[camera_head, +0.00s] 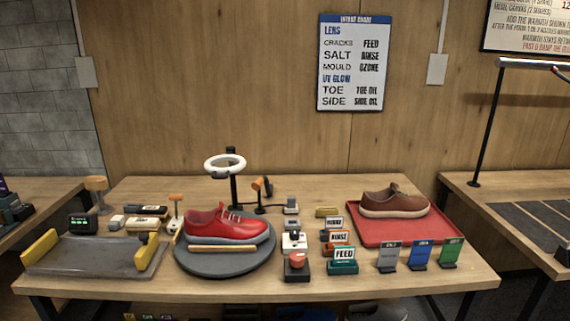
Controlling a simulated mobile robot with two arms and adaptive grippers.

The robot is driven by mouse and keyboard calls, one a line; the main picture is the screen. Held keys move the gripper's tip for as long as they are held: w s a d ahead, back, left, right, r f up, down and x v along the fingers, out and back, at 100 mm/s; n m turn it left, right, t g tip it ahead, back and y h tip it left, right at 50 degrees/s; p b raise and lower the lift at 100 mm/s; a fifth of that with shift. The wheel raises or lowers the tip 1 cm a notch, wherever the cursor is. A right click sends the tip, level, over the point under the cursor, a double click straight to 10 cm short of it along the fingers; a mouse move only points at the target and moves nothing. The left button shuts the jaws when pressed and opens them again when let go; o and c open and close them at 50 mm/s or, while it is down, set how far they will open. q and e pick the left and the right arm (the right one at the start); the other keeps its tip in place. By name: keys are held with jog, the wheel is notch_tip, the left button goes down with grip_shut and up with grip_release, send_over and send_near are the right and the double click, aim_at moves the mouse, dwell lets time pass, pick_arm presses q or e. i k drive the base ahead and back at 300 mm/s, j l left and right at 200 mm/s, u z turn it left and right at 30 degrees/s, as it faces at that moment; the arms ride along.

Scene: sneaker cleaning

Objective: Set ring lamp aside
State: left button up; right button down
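The ring lamp (225,165) is a white ring on a black upright post, standing at the back of the wooden table (330,292). Its ring hangs above and behind a red sneaker (228,225). The sneaker sits on a round grey turntable (222,264), with a tan bar along its near side. The foot of the lamp's post is partly hidden behind the sneaker. Neither of my grippers is in view.
A small orange-headed tool (258,184) stands close right of the lamp. A red tray (392,232) with a brown shoe (395,202) is at right. Labelled blocks and coloured cards crowd the centre right. A grey tray (90,257) with yellow ends lies at left.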

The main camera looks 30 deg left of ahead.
aim_at(230, 155)
jog(key=u, duration=1.3)
